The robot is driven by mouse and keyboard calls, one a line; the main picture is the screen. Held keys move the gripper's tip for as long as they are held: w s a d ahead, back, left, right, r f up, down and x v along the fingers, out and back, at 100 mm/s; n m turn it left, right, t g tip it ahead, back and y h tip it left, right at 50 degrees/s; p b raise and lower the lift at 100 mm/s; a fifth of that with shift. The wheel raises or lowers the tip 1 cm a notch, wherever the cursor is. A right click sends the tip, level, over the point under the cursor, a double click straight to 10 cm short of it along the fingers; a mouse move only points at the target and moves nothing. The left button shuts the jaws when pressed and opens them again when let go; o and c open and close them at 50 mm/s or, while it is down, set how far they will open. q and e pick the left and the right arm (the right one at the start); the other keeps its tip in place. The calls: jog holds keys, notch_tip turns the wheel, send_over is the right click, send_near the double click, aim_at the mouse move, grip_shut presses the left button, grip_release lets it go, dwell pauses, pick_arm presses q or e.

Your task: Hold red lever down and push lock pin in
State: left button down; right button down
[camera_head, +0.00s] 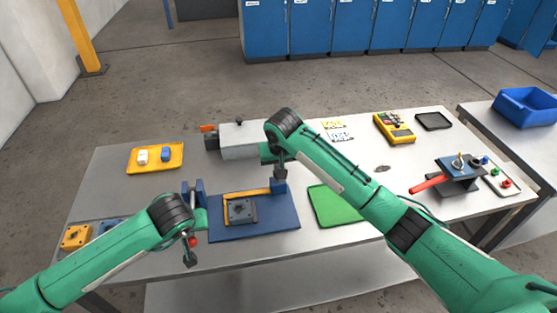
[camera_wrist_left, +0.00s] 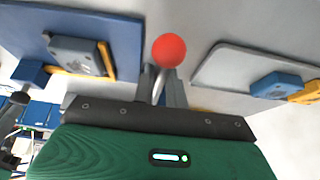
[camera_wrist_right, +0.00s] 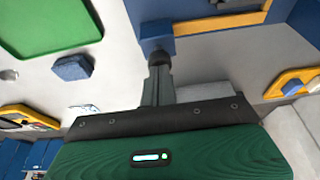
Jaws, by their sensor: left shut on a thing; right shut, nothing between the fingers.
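A lever with a red ball knob (camera_head: 192,241) sits at the front left of a blue base plate (camera_head: 225,232). In the left wrist view the red knob (camera_wrist_left: 168,50) and its silver rod show between my left fingers. My left gripper (camera_head: 190,256) is shut on this lever. The lock pin's dark round head (camera_wrist_right: 158,60) sits against a blue block (camera_wrist_right: 157,28) at the plate's right back. My right gripper (camera_head: 279,172) is shut and empty, its tips at the pin head; whether they touch I cannot tell. The pin's shaft is hidden.
A grey block (camera_head: 240,211) with a yellow bar stands on the plate. A green mat (camera_head: 336,205) lies to its right. A red-handled valve (camera_head: 428,184), yellow meter (camera_head: 394,130) and yellow tray (camera_head: 155,158) stand around. A grey vise-like block (camera_head: 240,140) stands behind.

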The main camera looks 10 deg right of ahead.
jog(key=shift+s+f, duration=0.1)
jog(key=shift+f, duration=0.45)
pick_arm(q)
jog(key=shift+s, duration=0.1)
pick_arm(e)
notch_tip(320, 180, up, 6)
jog(key=shift+f, duration=0.2)
jog(key=v, duration=0.9)
pick_arm(q)
jog(key=c, duration=1.3)
grip_release()
